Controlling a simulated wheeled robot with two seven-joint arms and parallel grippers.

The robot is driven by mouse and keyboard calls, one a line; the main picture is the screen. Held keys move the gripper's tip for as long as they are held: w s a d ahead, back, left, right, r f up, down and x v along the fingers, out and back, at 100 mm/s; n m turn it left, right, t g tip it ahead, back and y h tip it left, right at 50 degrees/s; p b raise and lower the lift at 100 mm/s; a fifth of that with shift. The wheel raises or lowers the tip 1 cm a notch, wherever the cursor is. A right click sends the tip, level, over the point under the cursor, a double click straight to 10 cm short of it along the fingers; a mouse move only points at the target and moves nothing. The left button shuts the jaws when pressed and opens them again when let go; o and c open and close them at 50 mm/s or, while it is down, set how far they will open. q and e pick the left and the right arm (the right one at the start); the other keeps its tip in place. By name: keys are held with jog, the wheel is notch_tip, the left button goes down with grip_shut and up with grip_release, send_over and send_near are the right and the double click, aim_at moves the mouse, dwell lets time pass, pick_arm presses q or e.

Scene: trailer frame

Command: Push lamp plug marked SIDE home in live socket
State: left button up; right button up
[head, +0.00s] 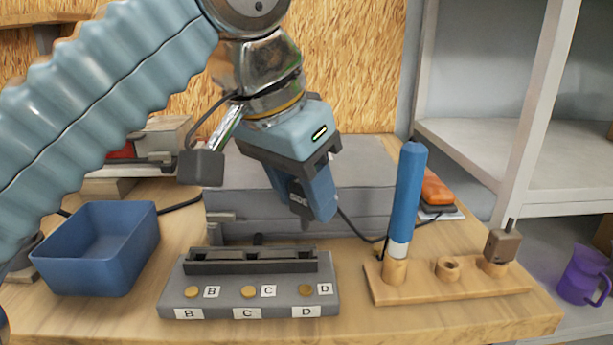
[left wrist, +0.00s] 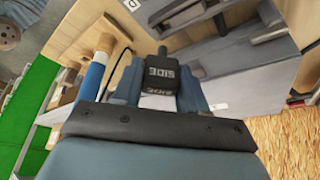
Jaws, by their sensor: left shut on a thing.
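My left gripper (head: 311,205) hangs above and behind the grey socket block, apart from it. In the left wrist view my left gripper (left wrist: 163,90) is shut on a black plug marked SIDE (left wrist: 161,73), with the label readable between the fingers. The grey socket block (head: 175,292) has a dark slotted rail (head: 250,268) along its back and brass discs labelled B, C and D in front. The slots show no plug. I cannot tell from these views which socket is live. My right gripper is not in view.
A blue bin (head: 85,262) stands at the left. At the right, a wooden rack (head: 450,287) holds an upright blue and white rod (head: 408,190) and a brown block (head: 502,245). A grey case (head: 365,190) lies behind. A purple mug (head: 583,275) is far right.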

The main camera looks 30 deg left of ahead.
aim_at(300, 211)
pick_arm(q)
jog(key=shift+f, duration=0.6)
jog(key=shift+r, duration=0.1)
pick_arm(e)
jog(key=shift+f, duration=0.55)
pick_arm(q)
jog(key=shift+s+f+b, duration=0.2)
jog(key=shift+f+b, duration=0.1)
jog(key=shift+f, duration=0.1)
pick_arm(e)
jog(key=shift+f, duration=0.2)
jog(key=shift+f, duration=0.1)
pick_arm(q)
jog(key=shift+f+b, duration=0.35)
jog(key=shift+f, duration=0.2)
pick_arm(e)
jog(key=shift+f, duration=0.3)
pick_arm(q)
jog(key=shift+f, duration=0.1)
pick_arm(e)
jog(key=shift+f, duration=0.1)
